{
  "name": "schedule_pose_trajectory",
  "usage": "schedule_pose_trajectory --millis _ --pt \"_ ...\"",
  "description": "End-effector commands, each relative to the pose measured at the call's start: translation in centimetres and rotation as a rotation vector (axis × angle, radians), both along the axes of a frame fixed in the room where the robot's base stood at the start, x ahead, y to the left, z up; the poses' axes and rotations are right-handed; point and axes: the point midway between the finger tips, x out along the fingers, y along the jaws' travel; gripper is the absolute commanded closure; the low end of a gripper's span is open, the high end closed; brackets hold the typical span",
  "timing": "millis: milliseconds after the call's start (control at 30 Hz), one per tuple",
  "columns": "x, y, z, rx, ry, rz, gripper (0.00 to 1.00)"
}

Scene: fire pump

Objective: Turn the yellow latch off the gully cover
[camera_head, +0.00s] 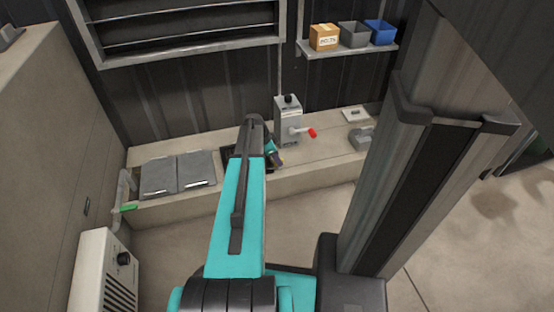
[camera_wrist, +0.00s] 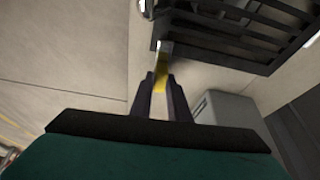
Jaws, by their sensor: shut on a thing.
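The yellow latch (camera_wrist: 160,83) is a short bar between the two dark fingers of my gripper (camera_wrist: 161,79) in the wrist view. My gripper is shut on it. The latch's far end reaches the near-left corner of the black slatted gully cover (camera_wrist: 222,33), by a small pale metal piece. I cannot tell whether the latch still overlaps the cover. In the head view, the dark cover (camera_head: 231,167) shows partly behind my arm, and my gripper (camera_head: 277,161) is low over the ledge beside it. The latch is hidden in that view.
A grey box with a red-handled lever (camera_head: 288,122) stands just behind my gripper. Two grey lids (camera_head: 178,174) lie left on the ledge (camera_head: 308,165). A pipe with a green handle (camera_head: 124,208) is at the far left.

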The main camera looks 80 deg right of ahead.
Motion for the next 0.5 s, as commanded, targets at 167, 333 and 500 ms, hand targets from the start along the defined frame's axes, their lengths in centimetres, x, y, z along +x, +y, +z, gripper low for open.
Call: schedule_pose_trajectory --millis 167,333,500 --pt "-0.47 0.41 0.16 0.006 0.005 0.087 1.0" --pt "-0.62 0.53 0.17 0.007 0.006 0.208 1.0" --pt "-0.78 0.57 0.2 0.007 0.007 0.34 1.0"
